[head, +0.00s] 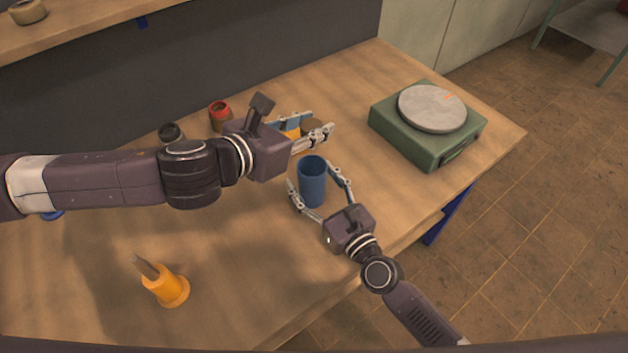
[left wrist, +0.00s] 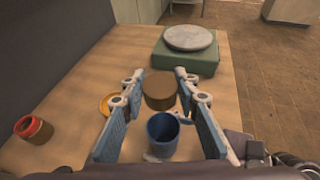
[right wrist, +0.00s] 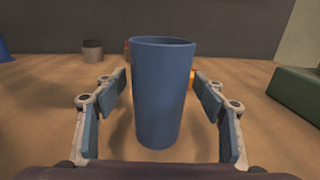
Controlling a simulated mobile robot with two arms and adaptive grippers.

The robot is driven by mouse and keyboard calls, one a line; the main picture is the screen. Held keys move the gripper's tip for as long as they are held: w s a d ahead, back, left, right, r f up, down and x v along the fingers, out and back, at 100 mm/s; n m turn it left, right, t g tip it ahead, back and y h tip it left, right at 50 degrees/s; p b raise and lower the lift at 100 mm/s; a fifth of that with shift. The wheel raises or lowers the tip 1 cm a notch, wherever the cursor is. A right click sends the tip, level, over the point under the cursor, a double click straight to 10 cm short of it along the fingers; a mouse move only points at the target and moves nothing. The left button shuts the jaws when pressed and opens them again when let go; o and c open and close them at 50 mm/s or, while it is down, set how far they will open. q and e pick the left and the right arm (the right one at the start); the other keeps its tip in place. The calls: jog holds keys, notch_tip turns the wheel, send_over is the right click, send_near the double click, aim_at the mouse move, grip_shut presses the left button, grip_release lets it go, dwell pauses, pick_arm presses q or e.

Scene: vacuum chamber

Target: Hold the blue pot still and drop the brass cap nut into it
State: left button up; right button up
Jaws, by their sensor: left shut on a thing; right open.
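The blue pot (head: 313,182) stands upright on the wooden table, open at the top; it fills the middle of the right wrist view (right wrist: 162,95). My right gripper (head: 320,178) is open, with one finger on each side of the pot and gaps showing between. The brass cap nut (left wrist: 160,91), a brownish short cylinder, is held between the fingers of my left gripper (left wrist: 158,88). In the head view the nut (head: 312,127) is partly hidden by the fingers, above and just behind the pot. In the left wrist view the pot's mouth (left wrist: 163,130) shows below the nut.
A green scale (head: 430,145) with a round grey plate stands to the right. A red jar (head: 220,116) and a dark jar (head: 171,133) stand at the back, partly behind my left arm. The front table edge is close to my right arm.

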aim_at(312, 156)
jog(key=c, duration=1.3)
pick_arm(q)
notch_tip(312, 156, down, 7)
jog(key=shift+f, duration=0.65)
dwell(1.5)
jog(key=o, duration=1.4)
jog(key=shift+r, duration=2.55)
